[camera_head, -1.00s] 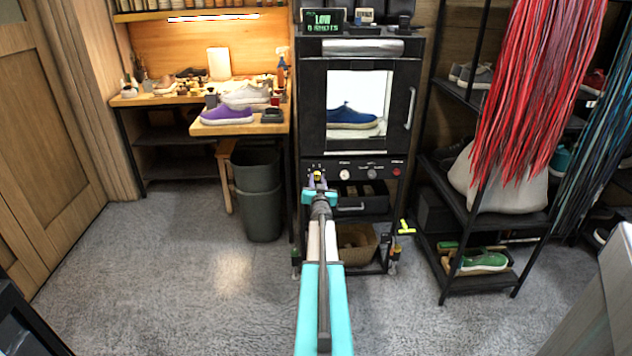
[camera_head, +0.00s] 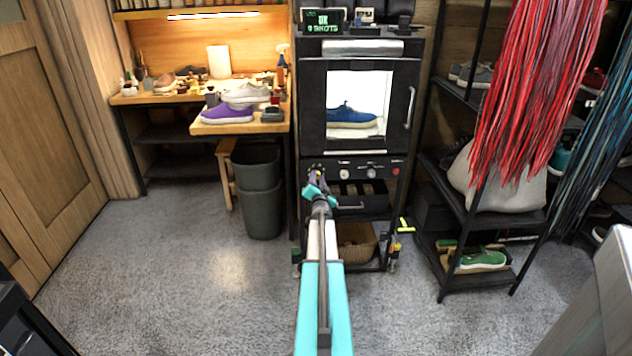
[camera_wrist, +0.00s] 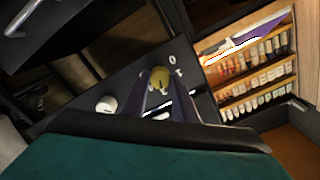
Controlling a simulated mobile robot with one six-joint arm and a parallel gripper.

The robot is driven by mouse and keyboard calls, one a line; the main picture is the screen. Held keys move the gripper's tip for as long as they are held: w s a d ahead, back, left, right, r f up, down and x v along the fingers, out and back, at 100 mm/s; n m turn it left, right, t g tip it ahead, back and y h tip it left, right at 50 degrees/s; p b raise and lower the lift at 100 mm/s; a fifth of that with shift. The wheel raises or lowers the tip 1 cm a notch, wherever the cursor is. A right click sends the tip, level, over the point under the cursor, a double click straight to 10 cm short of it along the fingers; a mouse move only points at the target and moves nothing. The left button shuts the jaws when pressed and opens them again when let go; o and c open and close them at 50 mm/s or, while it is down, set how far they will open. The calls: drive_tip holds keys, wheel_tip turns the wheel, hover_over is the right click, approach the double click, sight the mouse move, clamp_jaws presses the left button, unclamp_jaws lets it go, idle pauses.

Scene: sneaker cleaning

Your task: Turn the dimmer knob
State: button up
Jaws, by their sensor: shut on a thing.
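The yellow dimmer knob (camera_wrist: 160,79) sits on the dark control panel (camera_wrist: 120,100) of the black light cabinet, between my gripper's two purple fingers in the wrist view. My gripper (camera_head: 317,172) is shut on the knob at the left end of the panel in the head view and hides most of it there. The wrist view is strongly tilted. The green display (camera_head: 322,21) on top of the cabinet reads what looks like "OK" above "0 SHOTS". A blue shoe (camera_head: 352,116) stands in the brightly lit cabinet window.
A white knob (camera_head: 344,173) and a red button (camera_head: 395,171) are farther right on the panel. The cabinet door handle (camera_head: 410,107) is above them. A grey bin (camera_head: 258,190) stands left, and a shoe rack (camera_head: 480,281) right. The carpet in front is clear.

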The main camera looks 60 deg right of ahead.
drive_tip(key=shift+s+d+r, duration=0.1)
drive_tip(key=shift+d, duration=0.05)
drive_tip(key=o, duration=1)
drive_tip(key=shift+o, duration=0.2)
drive_tip(key=v, duration=1.3)
drive_tip(key=shift+s+a+b, duration=0.2)
drive_tip(key=shift+a+b, duration=0.1)
drive_tip(key=shift+a, duration=0.1)
